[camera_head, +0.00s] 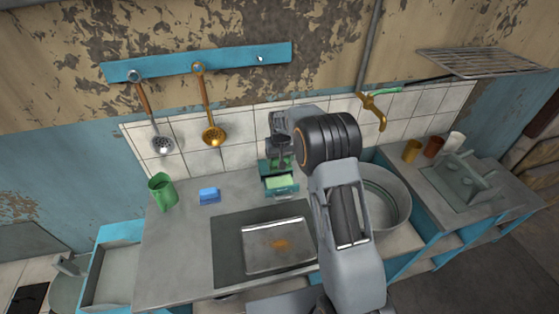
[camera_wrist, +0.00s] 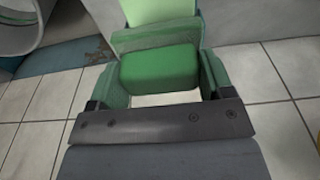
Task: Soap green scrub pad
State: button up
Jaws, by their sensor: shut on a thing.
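My gripper (camera_head: 281,160) is above the counter against the tiled wall, pointing down. In the wrist view, its greenish fingers are shut on the green scrub pad (camera_wrist: 160,68) by its two sides. Just past the pad is a teal holder (camera_head: 283,193) with a light green block, perhaps soap (camera_head: 279,182), in it. The pale block also shows at the top of the wrist view (camera_wrist: 160,9). The pad is close to the holder; I cannot tell whether they touch. In the head view my gripper mostly hides the pad.
A blue block (camera_head: 209,195) and a green cup (camera_head: 162,191) stand left of the holder. A metal tray (camera_head: 249,262) lies in front. A round basin (camera_head: 402,190) is right, below a brass tap (camera_head: 375,110).

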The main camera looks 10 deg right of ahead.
jog(key=shift+f, duration=0.15)
jog(key=shift+f+b, duration=2.85)
jog(key=shift+f, duration=1)
jog(key=shift+s+f+b, duration=0.1)
jog(key=shift+f+b, duration=0.4)
jog(key=shift+f, duration=0.1)
jog(key=shift+r, duration=0.15)
jog(key=shift+r+p, duration=2.05)
jog(key=shift+r, duration=1.4)
